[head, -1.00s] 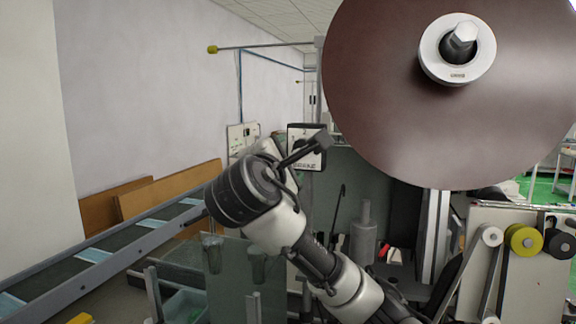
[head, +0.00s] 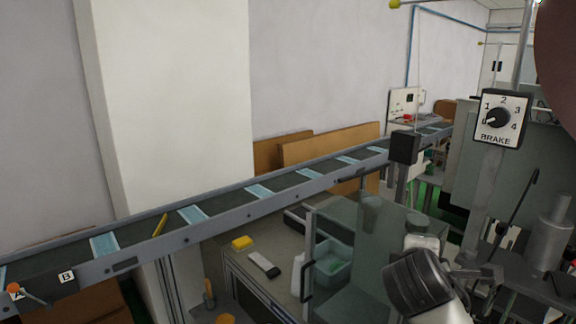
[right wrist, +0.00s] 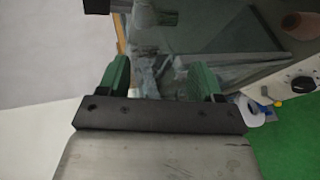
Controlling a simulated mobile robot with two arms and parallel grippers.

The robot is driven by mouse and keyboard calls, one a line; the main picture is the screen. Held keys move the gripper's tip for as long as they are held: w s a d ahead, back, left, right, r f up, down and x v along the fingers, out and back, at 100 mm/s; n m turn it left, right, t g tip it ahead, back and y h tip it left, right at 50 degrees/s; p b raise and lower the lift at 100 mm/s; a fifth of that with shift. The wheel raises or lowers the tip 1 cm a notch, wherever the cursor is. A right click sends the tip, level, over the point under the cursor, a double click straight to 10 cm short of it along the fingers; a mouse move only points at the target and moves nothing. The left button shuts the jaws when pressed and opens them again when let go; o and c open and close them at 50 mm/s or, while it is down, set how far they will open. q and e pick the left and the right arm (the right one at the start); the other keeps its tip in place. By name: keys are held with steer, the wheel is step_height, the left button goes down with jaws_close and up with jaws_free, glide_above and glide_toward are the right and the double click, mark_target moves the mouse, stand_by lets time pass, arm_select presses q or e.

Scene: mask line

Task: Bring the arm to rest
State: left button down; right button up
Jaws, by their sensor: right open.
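My right arm (head: 430,290) comes in at the bottom right of the head view. Its dark wrist end and pale link show in front of a clear panel. In the right wrist view my right gripper (right wrist: 160,78) has its two green fingers well apart with nothing held between them. Its fingertips cannot be made out clearly in the head view. My left gripper is in neither view.
A conveyor (head: 250,205) with blue-and-white pieces runs from lower left to the back. A brake dial (head: 502,118) stands at the right, with a grey cylinder (head: 548,240) below it. A clear panel (head: 365,255) stands beside the arm. A brown disc edge (head: 560,50) is at top right.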

steer(key=s+a+f+m+g+y, duration=0.2)
steer(key=s+f, duration=0.3)
steer(key=f, duration=0.6)
steer(key=s+a+f+m+g+y, duration=0.1)
steer(key=s+f+m+g+y, duration=0.3)
steer(key=s+f, duration=0.65)
steer(key=s+a+f+m+g+y, duration=0.15)
steer(key=s+f+m, duration=0.55)
steer(key=s, duration=0.7)
step_height(320, 180, down, 30)
steer(key=s+f+n+g+b, duration=0.1)
steer(key=n+g+b, duration=0.1)
steer(key=b, duration=0.3)
steer(key=s+d+f+b, duration=0.3)
steer(key=s+f+b, duration=0.1)
steer(key=s+f, duration=1.2)
step_height(320, 180, down, 4)
steer(key=shift+s+r+g+h, duration=0.1)
steer(key=shift+s+g+h, duration=0.05)
steer(key=shift+g+h, duration=0.25)
